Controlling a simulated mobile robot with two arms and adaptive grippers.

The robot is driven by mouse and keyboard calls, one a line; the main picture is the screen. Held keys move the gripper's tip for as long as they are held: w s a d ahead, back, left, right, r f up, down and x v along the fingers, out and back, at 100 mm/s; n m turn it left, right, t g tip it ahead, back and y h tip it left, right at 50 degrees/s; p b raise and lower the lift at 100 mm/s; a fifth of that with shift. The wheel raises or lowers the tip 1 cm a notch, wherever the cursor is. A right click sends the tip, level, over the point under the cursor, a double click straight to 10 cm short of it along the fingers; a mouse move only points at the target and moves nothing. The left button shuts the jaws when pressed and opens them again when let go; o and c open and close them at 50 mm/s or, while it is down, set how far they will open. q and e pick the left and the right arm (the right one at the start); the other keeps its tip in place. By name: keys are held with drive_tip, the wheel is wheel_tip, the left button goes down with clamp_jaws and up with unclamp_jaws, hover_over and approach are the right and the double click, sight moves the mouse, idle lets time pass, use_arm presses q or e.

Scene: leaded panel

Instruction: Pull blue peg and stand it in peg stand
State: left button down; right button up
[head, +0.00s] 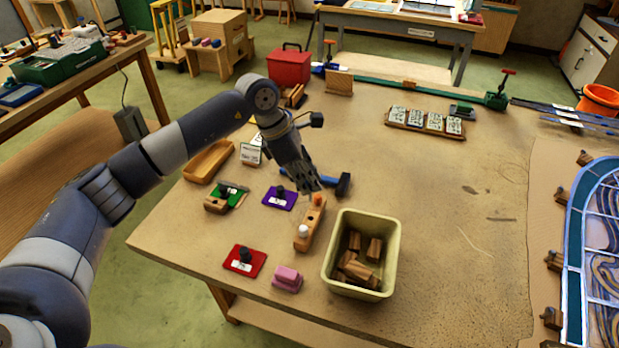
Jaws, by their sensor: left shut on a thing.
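My left gripper (312,186) reaches in from the left and points down over the far end of a narrow wooden block (309,229). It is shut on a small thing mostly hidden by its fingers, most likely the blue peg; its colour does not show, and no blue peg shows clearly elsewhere. The block, which looks like the peg stand, has a white peg (303,231) near its front end and an orange piece (318,201) just below the fingertips. I cannot tell whether the fingers touch the block. My right gripper is not in view.
A cream bin (391,245) of wooden blocks stands close to the block's right. A blue-handled hammer (343,184) lies behind. Purple (281,199) and red (244,262) plates and a pink block (288,279) lie left and front. The leaded panel (600,262) is at right; mid-table is clear.

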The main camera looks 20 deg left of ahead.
use_arm(q)
drive_tip(key=shift+d+b, duration=0.2)
drive_tip(key=shift+b, duration=0.25)
drive_tip(key=shift+f, duration=0.4)
wheel_tip(320, 180, down, 3)
drive_tip(key=b, duration=0.3)
drive_tip(key=shift+a+f, duration=0.1)
drive_tip(key=shift+f, duration=0.1)
drive_tip(key=shift+f+b, duration=0.75)
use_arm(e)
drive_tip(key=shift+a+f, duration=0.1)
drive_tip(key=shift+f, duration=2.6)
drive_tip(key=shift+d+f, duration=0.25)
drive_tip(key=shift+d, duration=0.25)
